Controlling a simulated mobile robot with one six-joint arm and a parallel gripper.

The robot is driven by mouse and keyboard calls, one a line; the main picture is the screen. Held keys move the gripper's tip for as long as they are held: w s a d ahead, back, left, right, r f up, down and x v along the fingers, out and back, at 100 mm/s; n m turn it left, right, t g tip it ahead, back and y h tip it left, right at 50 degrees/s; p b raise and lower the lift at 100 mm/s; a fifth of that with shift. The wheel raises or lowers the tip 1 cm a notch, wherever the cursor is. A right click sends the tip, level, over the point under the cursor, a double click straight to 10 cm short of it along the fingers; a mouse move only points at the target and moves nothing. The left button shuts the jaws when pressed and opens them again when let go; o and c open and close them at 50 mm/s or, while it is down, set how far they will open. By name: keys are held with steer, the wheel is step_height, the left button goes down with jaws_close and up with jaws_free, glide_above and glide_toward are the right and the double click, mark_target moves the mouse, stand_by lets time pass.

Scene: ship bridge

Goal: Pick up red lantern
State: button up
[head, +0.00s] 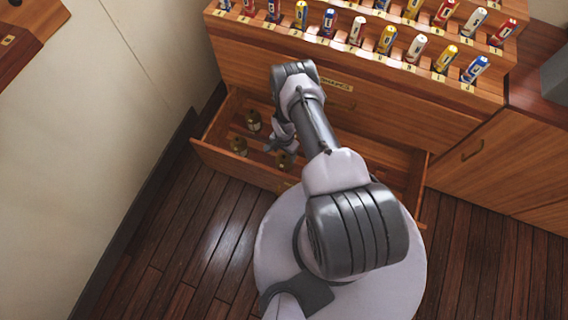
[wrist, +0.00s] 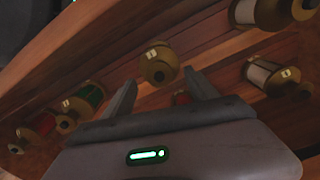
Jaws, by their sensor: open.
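A red-glass lantern (wrist: 44,122) with brass ends stands in the open drawer at the far left of the wrist view. Another small red patch (wrist: 180,97) shows between my fingers, mostly hidden by my gripper body; it may be a second red lantern. My gripper (wrist: 159,78) is open and empty. A brass-ended lantern (wrist: 158,66) shows just beyond the gap between its fingertips; its glass colour is hidden. In the head view my gripper (head: 279,142) is low over the left part of the drawer, and lantern colours there are too dark to tell.
A green lantern (wrist: 88,97) is beside the left red one. Lanterns with pale glass (wrist: 260,72) are at right. The open drawer (head: 240,170) has wooden walls around my gripper. Above it, a cabinet (head: 385,85) holds rows of coloured cylinders.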

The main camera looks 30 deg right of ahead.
mark_target(284, 156)
step_height(284, 156, down, 4)
steer(key=shift+s+a+r+b, duration=0.1)
steer(key=shift+a+b, duration=0.05)
steer(key=shift+b, duration=0.7)
steer(key=shift+r, duration=0.2)
jaws_close()
steer(key=shift+r, duration=0.1)
